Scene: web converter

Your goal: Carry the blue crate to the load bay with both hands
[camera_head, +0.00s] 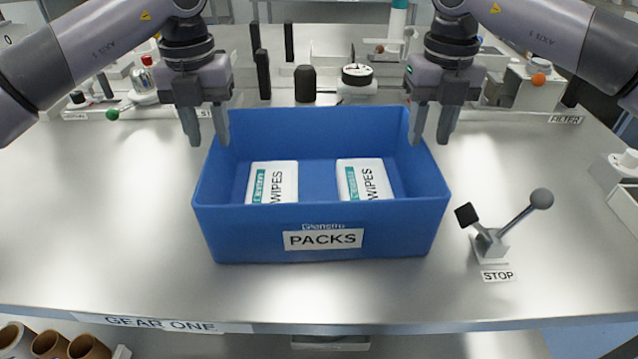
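The blue crate (222,232) stands on the metal table in the middle of the view, with a PACKS label on its front. Two white WIPES packs lie inside it, a left pack (285,180) and a right pack (370,178). My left gripper (208,138) points down at the crate's left side wall, its fingers apart. My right gripper (431,138) points down at the right side wall, its fingers apart. Each gripper's inner finger overlaps the crate in the picture; I cannot tell whether the fingers touch the walls. No load bay is identifiable in view.
A lever marked STOP (492,243) stands close to the crate's right front corner. Small levers, dark posts and a round gauge (357,75) line the back. A white box (622,185) sits at the right edge. The table left of the crate is clear.

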